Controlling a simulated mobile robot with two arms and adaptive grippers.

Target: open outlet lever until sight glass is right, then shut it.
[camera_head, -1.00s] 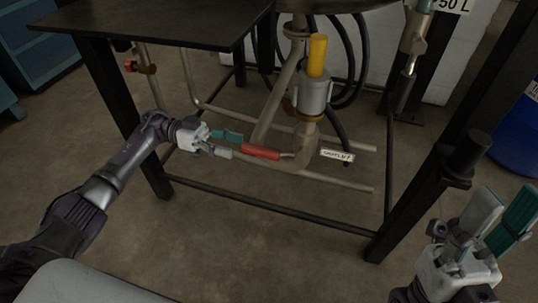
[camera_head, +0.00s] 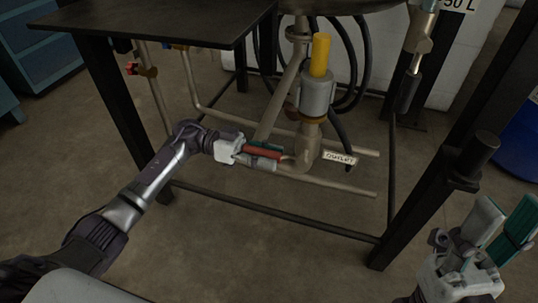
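The red outlet lever (camera_head: 264,154) sticks out to the left, roughly level, from the pipe under a grey valve body (camera_head: 317,95) with a yellow cylinder (camera_head: 320,55) on top. A white OUTLET tag (camera_head: 340,158) is right of it. My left gripper (camera_head: 268,156) has one finger on each side of the lever's red grip, hiding part of it. Whether the fingers press on it I cannot tell. My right gripper (camera_head: 507,207) is open and empty at the lower right. I cannot clearly make out a sight glass.
A dark metal table (camera_head: 150,25) and its black frame legs (camera_head: 112,100) stand around the pipes. A low crossbar (camera_head: 280,215) runs in front. Black hoses (camera_head: 365,75) hang behind the valve. A small red valve handle (camera_head: 132,69) is at the left.

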